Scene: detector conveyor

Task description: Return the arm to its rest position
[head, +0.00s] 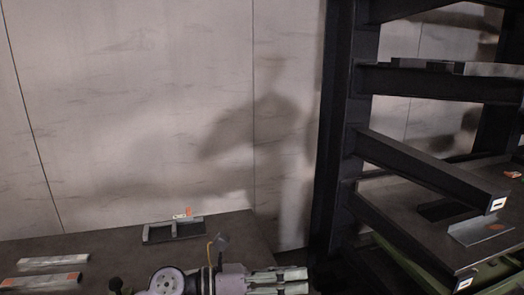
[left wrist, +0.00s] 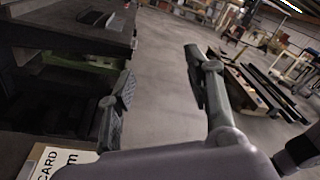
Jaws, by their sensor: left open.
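My left arm comes in at the bottom of the head view. Its gripper (head: 282,281) points right, near the right end of the dark table (head: 110,246), and holds nothing that I can see. In the left wrist view the two fingers of this gripper (left wrist: 160,85) stand wide apart, with only grey floor between them. The gripper is open and empty. My right arm and its gripper are in neither view.
A dark rack (head: 338,130) with sloping beams stands right of the gripper. A metal bracket (head: 173,231) and channel pieces (head: 53,262) lie on the table. The left wrist view shows a printed card (left wrist: 62,160) at lower left and open floor (left wrist: 165,62) beyond the fingers.

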